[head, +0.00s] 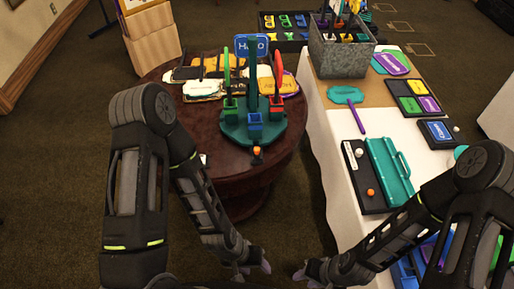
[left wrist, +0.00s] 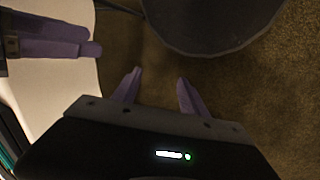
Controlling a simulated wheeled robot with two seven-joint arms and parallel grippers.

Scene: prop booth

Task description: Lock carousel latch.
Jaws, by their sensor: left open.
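The carousel (head: 252,130) has a teal round base on the dark round table, with green, blue and red upright holders. A small dark latch piece with an orange knob (head: 257,150) sits at its front edge. Whether the latch is locked is too small to tell. My left gripper (head: 258,268) is low in front of the table, well apart from the carousel; its two purple fingers are open and empty in the left wrist view (left wrist: 157,82). My right gripper (head: 302,274) is close to its right, and purple fingers show at the left of the left wrist view (left wrist: 70,42).
The dark round table (head: 190,125) also holds several signs behind the carousel. A white-covered table (head: 335,130) on the right carries a grey metal bin (head: 340,52), a teal tray (head: 388,172) and a purple rod (head: 357,117). Carpet is free between the tables.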

